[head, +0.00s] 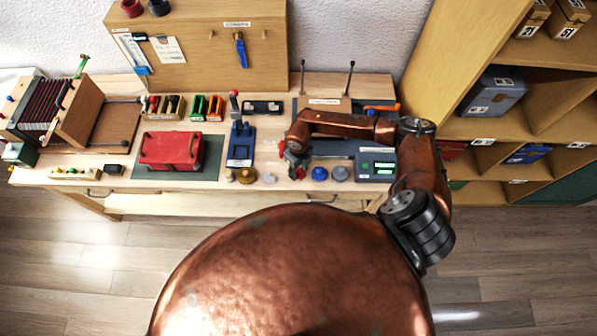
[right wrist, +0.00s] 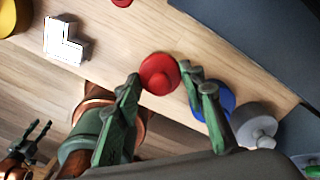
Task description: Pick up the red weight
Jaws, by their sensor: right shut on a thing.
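The red weight (right wrist: 160,74) is a round red piece with a knob, seen between the fingertips of my right gripper (right wrist: 163,80) in the right wrist view. The right gripper is shut on it, with a finger at each side. In the head view my right gripper (head: 292,158) is over the front part of the workbench, and the red weight (head: 297,173) shows only as a small red patch beneath it. I cannot tell whether the weight is clear of the bench top. My left gripper (right wrist: 27,132) shows at the lower left of the right wrist view, fingers apart and empty.
A blue weight (head: 320,173) and a grey weight (head: 340,173) stand close to the right of the red one. A yellow weight (head: 246,176) and a small pale block (head: 269,178) are to the left. A grey device (head: 375,165) with green displays stands further right.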

